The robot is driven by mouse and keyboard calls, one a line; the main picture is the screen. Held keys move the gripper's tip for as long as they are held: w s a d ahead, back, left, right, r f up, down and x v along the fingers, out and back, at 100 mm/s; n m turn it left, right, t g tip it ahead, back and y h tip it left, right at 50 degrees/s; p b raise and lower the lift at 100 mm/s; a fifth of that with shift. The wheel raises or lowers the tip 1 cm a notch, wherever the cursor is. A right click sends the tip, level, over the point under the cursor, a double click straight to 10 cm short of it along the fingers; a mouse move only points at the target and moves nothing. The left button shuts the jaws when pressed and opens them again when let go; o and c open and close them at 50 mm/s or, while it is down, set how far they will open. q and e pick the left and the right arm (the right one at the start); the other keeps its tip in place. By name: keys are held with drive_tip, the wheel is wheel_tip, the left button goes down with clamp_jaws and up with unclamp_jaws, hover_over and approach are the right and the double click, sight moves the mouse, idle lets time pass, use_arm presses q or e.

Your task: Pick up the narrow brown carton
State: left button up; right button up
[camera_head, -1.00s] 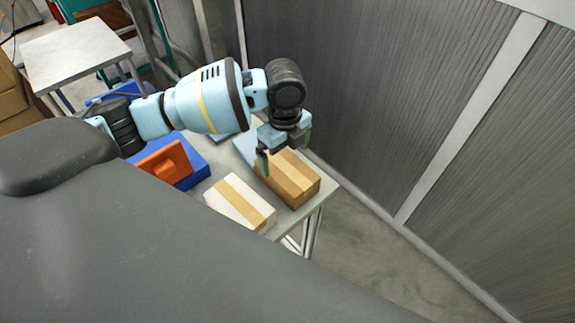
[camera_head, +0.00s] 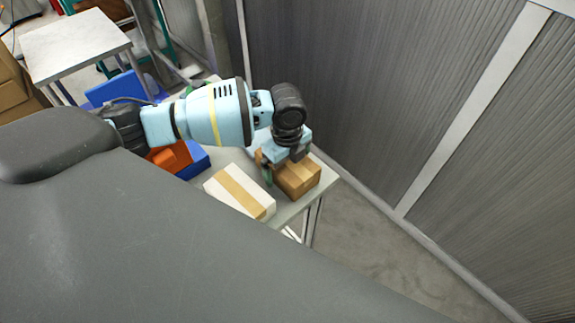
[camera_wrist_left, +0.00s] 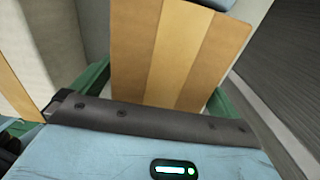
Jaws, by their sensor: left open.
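The narrow brown carton (camera_head: 298,179) lies on the table beside a white carton, with a lighter tape band along its top. In the left wrist view the carton (camera_wrist_left: 208,60) fills the upper middle, its tape band running away from me. My left gripper (camera_head: 283,170) is right over the carton, open, with one green finger showing at its near left side. In the left wrist view the green fingers of the gripper (camera_wrist_left: 162,95) stand on either side of the carton. The far finger is mostly hidden in the head view. My right gripper is not in view.
The white carton (camera_head: 231,196) with a tan tape band lies close to the left of the brown one. Blue and orange bins (camera_head: 170,157) sit behind it, partly under my arm. The grey table (camera_head: 293,211) ends just right of the cartons, near a ribbed wall (camera_head: 370,90).

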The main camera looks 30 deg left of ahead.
use_arm(q)
drive_tip(key=shift+f, duration=0.1)
drive_tip(key=c, duration=1.1)
drive_tip(key=shift+c, duration=0.2)
wheel_tip(320, 180, up, 10)
drive_tip(key=shift+r+p, duration=0.1)
drive_tip(key=shift+p, duration=0.3)
